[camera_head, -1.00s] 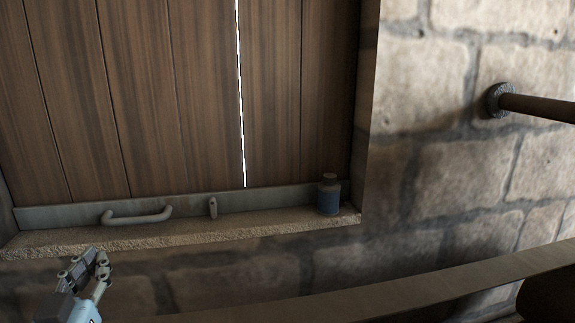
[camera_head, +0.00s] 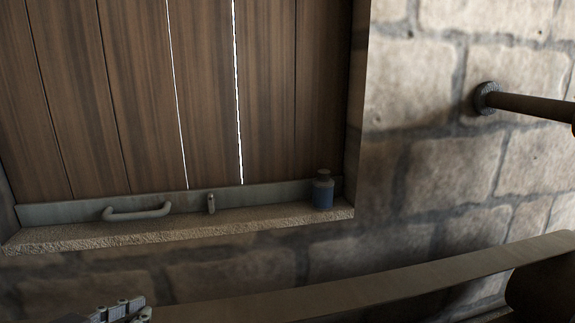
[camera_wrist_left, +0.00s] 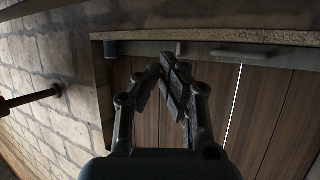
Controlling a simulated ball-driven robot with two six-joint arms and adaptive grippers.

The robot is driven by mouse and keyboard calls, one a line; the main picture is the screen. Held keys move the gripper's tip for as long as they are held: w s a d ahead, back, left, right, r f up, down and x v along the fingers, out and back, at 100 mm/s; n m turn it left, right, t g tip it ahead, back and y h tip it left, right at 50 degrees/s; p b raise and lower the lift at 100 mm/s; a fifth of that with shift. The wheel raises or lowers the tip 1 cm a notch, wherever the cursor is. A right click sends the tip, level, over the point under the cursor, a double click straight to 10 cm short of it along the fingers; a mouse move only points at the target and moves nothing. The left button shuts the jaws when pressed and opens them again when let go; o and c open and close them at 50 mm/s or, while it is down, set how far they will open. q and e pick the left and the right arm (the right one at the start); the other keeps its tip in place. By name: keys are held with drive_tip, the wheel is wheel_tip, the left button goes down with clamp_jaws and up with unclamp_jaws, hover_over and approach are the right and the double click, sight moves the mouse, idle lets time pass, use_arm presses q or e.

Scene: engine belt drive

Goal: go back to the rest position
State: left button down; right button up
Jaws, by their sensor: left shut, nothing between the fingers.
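My left gripper (camera_head: 122,311) shows only in part at the bottom left edge of the head view, below the stone sill. In the left wrist view its two dark jointed fingers (camera_wrist_left: 164,72) lean together at the tips, shut and empty. They appear in front of the plank shutters. My right gripper is in neither view.
Wooden plank shutters (camera_head: 140,95) have a metal strip and a handle (camera_head: 137,213) along the bottom. A blue bottle (camera_head: 323,190) stands on the sill (camera_head: 200,229). A pipe (camera_head: 530,105) juts from the stone wall at right. A curved brown beam (camera_head: 370,285) crosses below.

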use_arm(q)
drive_tip(key=s+a+f+n+g+y, duration=0.1)
drive_tip(key=s+a+g+y, duration=0.1)
drive_tip(key=s+g, duration=0.5)
drive_tip(key=s+a+f+n+g+y, duration=0.1)
drive_tip(key=s+a+g+y, duration=0.15)
drive_tip(key=s, duration=0.95)
drive_tip(key=s+a+f+g, duration=0.1)
drive_tip(key=a+f, duration=0.1)
drive_tip(key=f, duration=1.1)
drive_tip(key=s+a+f+g, duration=0.1)
drive_tip(key=s+f, duration=0.1)
drive_tip(key=f, duration=1.2)
drive_tip(key=s+a+f, duration=0.1)
drive_tip(key=s+f, duration=1.4)
drive_tip(key=s, duration=0.2)
drive_tip(key=shift+s+a+f+g+h+b, duration=0.15)
drive_tip(key=shift+s+f+g+h+b, duration=0.15)
drive_tip(key=shift+s+g+h, duration=0.1)
